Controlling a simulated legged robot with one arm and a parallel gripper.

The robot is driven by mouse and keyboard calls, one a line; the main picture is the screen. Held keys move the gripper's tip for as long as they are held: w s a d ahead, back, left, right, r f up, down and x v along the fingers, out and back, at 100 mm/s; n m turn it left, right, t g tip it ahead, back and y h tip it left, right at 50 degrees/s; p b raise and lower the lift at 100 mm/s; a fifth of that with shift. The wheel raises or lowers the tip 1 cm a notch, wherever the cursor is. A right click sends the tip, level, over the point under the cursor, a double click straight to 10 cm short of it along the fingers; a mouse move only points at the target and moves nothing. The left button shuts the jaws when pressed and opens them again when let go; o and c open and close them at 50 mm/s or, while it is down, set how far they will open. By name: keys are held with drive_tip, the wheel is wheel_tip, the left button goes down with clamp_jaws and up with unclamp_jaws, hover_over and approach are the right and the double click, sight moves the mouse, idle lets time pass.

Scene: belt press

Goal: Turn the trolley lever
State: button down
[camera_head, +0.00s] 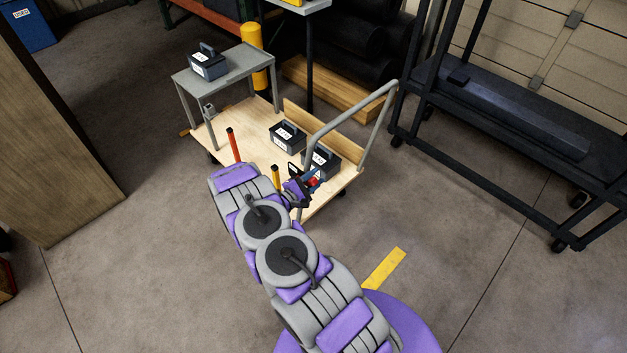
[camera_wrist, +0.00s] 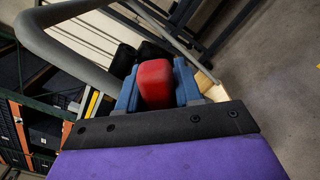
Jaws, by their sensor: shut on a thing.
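The trolley (camera_head: 245,120) has a pale wooden deck and a bent grey tube handle (camera_head: 378,97), which also arcs across the upper left of the wrist view (camera_wrist: 45,45). An orange-red upright lever (camera_head: 233,145) and a yellow upright lever (camera_head: 276,177) stand at its near edge. My gripper (camera_head: 311,181) is at the near right edge of the deck, right of the yellow lever. In the wrist view its blue fingers are shut on a rounded red knob (camera_wrist: 154,83). The knob's stem and what it joins are hidden behind the gripper.
Black labelled boxes sit on the deck (camera_head: 287,137) and on a grey side table (camera_head: 224,77). A yellow post (camera_head: 254,60) stands behind. A black rack (camera_head: 500,110) is at right and a wooden panel (camera_head: 50,120) at left.

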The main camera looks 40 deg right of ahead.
drive_tip(key=shift+w, duration=0.1)
drive_tip(key=c, duration=0.8)
unclamp_jaws()
drive_tip(key=shift+c, duration=0.2)
drive_tip(key=shift+a, duration=0.1)
drive_tip(key=s+a+p, duration=0.1)
drive_tip(key=a+p, duration=0.1)
drive_tip(key=a, duration=1.5)
drive_tip(key=shift+s, duration=0.2)
drive_tip(key=shift+a, duration=0.1)
